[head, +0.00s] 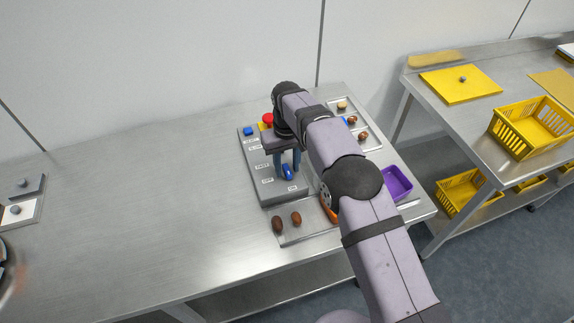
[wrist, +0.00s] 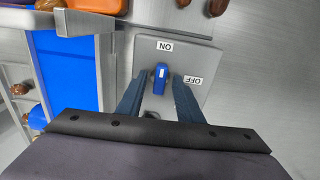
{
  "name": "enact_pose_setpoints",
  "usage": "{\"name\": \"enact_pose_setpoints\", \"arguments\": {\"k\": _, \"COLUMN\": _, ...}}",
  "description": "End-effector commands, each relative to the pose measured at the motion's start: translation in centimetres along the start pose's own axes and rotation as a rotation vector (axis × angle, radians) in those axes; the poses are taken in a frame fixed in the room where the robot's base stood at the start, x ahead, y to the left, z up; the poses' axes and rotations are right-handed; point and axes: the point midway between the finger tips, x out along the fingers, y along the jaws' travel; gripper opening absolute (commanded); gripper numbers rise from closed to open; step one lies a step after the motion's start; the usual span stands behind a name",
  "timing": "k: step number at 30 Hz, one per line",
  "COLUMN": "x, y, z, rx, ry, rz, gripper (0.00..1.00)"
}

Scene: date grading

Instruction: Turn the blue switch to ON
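The blue switch (head: 287,172) is a small knob near the front end of a grey control panel (head: 265,190). In the wrist view the blue switch (wrist: 160,80) has a white mark on top and stands upright in the picture, with its marked end towards the ON label (wrist: 165,46). The OFF label (wrist: 193,79) is to its right. My gripper (wrist: 159,84) is open, with one finger on each side of the switch. Narrow gaps seem to show between the fingers and the knob. Whether either finger touches it lower down is hidden.
A red button (head: 267,118) and a blue control (head: 248,131) sit at the panel's far end. Brown dates (head: 296,218) lie in front of the panel. A purple bin (head: 398,184) stands to the right, beyond my arm. The table's left side is mostly clear.

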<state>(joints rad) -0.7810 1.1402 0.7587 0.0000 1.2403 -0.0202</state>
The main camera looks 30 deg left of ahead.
Motion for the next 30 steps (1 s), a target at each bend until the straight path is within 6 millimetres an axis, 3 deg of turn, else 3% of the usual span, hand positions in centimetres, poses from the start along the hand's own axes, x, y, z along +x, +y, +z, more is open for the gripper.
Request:
{"name": "enact_pose_setpoints", "arguments": {"k": 8, "x": -0.4, "y": 0.0, "z": 0.0, "rx": 0.001, "ry": 0.001, "rz": 0.0, "gripper": 0.33}}
{"name": "enact_pose_setpoints", "arguments": {"k": 21, "x": -5.9, "y": 0.0, "z": -0.1, "rx": 0.0, "ry": 0.002, "rz": 0.0, "gripper": 0.33}}
{"name": "enact_pose_setpoints", "arguments": {"k": 30, "x": -7.3, "y": 0.0, "z": 0.1, "rx": 0.0, "ry": -0.001, "rz": 0.0, "gripper": 0.33}}
